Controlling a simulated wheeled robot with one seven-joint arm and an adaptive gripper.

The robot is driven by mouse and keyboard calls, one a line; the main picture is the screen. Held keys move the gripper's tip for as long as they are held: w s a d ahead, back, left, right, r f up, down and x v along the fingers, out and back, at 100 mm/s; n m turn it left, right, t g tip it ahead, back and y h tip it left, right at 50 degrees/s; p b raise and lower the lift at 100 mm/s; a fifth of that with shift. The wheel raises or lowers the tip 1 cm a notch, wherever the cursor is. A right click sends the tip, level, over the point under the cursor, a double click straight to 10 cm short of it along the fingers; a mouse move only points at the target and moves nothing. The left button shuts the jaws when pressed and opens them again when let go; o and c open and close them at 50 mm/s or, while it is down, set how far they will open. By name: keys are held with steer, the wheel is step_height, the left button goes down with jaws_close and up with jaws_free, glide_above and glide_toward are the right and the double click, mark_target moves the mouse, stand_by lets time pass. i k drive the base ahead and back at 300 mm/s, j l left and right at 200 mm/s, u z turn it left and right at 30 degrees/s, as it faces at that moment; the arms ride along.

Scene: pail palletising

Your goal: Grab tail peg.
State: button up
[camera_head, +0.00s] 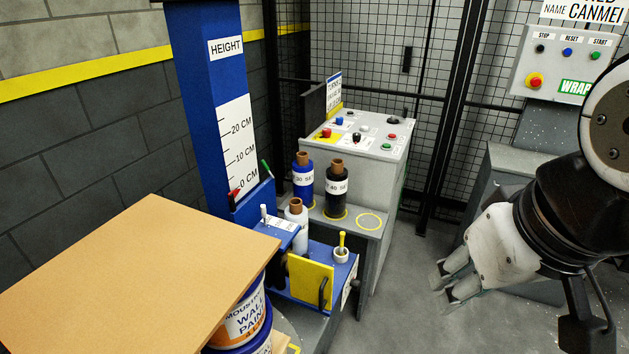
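No part is labelled as the tail peg, so I cannot tell for certain which one it is. A yellow upright peg (342,240) stands in a white round holder (341,256) on the blue and yellow unit at the middle. A small white peg (263,212) stands to its left on the blue housing. My gripper (442,283) is at the right, well apart from both pegs. Its two pale fingers point left and are spread, with nothing between them.
Blue (303,178) and black (337,191) film rolls stand on a grey shelf, behind a white roll (296,217). A blue height column (209,90) rises at left. A brown board (130,270) covers paint pails (240,318). Floor between unit and gripper is clear.

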mark_target(342, 234)
steer(key=k, duration=0.7)
steer(key=i+l+u, duration=0.1)
steer(key=i+l, duration=0.2)
steer(key=i+l+u, duration=0.1)
steer(key=i+l, duration=0.15)
steer(key=l, duration=0.15)
steer(key=i+l+u, duration=0.1)
steer(key=i+l, duration=0.15)
steer(key=l, duration=0.15)
steer(key=i+l+u, duration=0.15)
steer(key=l, duration=0.3)
steer(key=i+l+u, duration=0.1)
steer(key=i+l, duration=0.2)
steer(key=l, duration=0.15)
steer(key=i+l+u, duration=0.1)
steer(key=i+l, duration=0.15)
steer(key=l, duration=0.2)
steer(key=i+l+u, duration=0.1)
steer(key=l, duration=0.35)
steer(key=i+l+u, duration=0.1)
steer(key=i+l, duration=0.15)
steer(key=l, duration=0.25)
